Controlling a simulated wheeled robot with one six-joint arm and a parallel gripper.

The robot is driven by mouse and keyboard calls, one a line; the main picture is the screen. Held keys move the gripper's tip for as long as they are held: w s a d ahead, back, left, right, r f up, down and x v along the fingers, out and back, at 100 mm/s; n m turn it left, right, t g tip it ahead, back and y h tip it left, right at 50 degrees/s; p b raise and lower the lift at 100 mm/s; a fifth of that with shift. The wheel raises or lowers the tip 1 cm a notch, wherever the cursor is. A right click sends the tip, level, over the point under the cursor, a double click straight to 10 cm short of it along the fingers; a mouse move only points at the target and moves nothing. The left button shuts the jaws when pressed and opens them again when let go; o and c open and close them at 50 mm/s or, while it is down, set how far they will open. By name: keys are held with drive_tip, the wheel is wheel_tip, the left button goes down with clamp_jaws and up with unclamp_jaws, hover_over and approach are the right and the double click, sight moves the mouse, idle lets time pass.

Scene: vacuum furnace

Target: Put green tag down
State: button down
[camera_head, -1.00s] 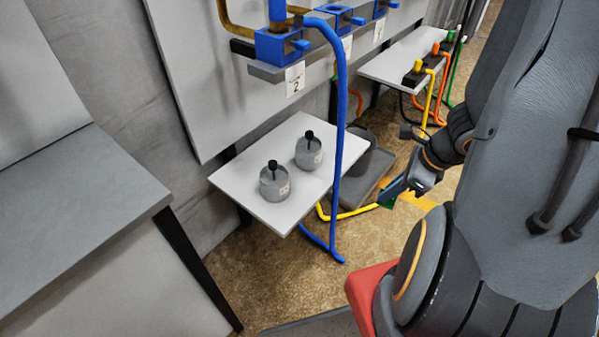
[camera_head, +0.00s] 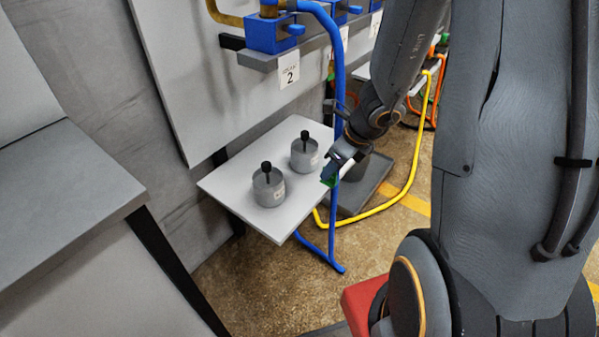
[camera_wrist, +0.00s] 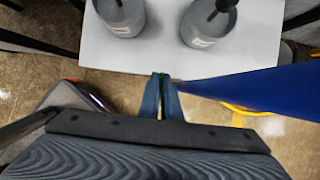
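My gripper (camera_head: 333,177) is near the right edge of the small white table (camera_head: 225,185) in the head view. A small green tag (camera_head: 328,181) shows at its fingertips. In the wrist view the two blue fingers (camera_wrist: 162,80) are close together, with a thin strip of the green tag (camera_wrist: 161,76) between their tips. The tips point at the near edge of the white table (camera_wrist: 155,55). The tag is mostly hidden by the fingers.
Two grey weights with black knobs, a front one (camera_head: 269,187) and a rear one (camera_head: 304,154), stand on the table. A blue hose (camera_head: 338,100) passes close beside my gripper. A yellow hose (camera_head: 385,206) lies on the floor. The table's front corner is clear.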

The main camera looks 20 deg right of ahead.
drive_tip(key=w+a+f, duration=0.1)
drive_tip(key=w+a, duration=0.2)
drive_tip(key=w, duration=0.2)
drive_tip(key=w+a+f, duration=0.1)
drive_tip(key=w+a, duration=0.1)
drive_tip(key=shift+w+a+f, duration=0.3)
drive_tip(key=shift+w, duration=0.05)
wheel_tip(320, 180, down, 4)
drive_tip(key=b, duration=0.3)
drive_tip(key=shift+w+a+f+b, duration=0.1)
drive_tip(key=shift+w+f+b, duration=0.1)
drive_tip(key=shift+b, duration=0.1)
drive_tip(key=shift+f, duration=0.2)
drive_tip(key=c, duration=2)
unclamp_jaws()
drive_tip(key=shift+r, duration=0.1)
